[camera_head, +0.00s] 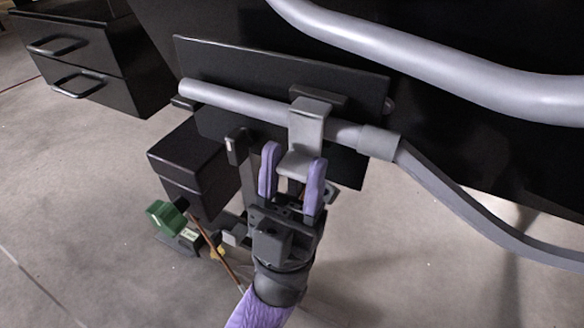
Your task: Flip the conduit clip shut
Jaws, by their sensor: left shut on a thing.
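The conduit clip (311,118) is a grey hooked band that loops over the grey conduit (240,104) on a black back plate (345,88). Its lower end reaches down between the two purple fingers of my left gripper (294,156). The left gripper is shut on this lower part of the clip, one finger on each side of it. I cannot tell whether the clip is latched, as the fingers and gripper body cover its lower edge. My right gripper is not in view.
A thick grey pipe (430,55) crosses the upper right. The conduit passes through a collar (378,143) and bends down right. A black box (193,160) and a green knob (165,216) are left of my gripper. Black drawers (75,62) stand upper left. Floor is open lower left.

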